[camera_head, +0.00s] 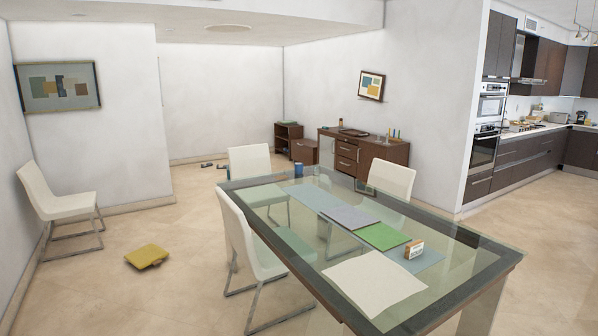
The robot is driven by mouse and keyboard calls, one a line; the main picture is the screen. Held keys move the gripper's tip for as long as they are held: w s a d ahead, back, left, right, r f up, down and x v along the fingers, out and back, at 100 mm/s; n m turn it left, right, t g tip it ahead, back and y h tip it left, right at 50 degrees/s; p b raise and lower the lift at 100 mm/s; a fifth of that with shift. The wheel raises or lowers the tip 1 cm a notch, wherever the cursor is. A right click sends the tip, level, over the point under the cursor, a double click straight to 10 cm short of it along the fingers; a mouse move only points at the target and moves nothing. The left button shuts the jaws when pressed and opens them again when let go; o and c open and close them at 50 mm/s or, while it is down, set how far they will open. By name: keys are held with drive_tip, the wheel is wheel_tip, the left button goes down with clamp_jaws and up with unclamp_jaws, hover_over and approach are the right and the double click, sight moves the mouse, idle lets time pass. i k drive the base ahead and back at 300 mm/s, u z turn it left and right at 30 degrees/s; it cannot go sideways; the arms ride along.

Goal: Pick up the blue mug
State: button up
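A small blue object that looks like the mug (298,170) stands upright at the far end of the glass dining table (470,262). A small dark item (316,171) stands just right of it. The mug is far off and small, so I cannot make out a handle. My gripper does not show in the head view.
White chairs (247,235) stand around the table, and another (65,205) stands by the left wall. A brown sideboard (366,152) is behind the table. Floor left of the table is mostly clear. Stacked ovens (487,128) stand right.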

sight(298, 166)
drive_tip(key=z, duration=1.7)
drive_tip(key=i, duration=6.45)
drive_tip(key=u, duration=2.5)
drive_tip(key=i, duration=3.3)
drive_tip(key=z, duration=0.05)
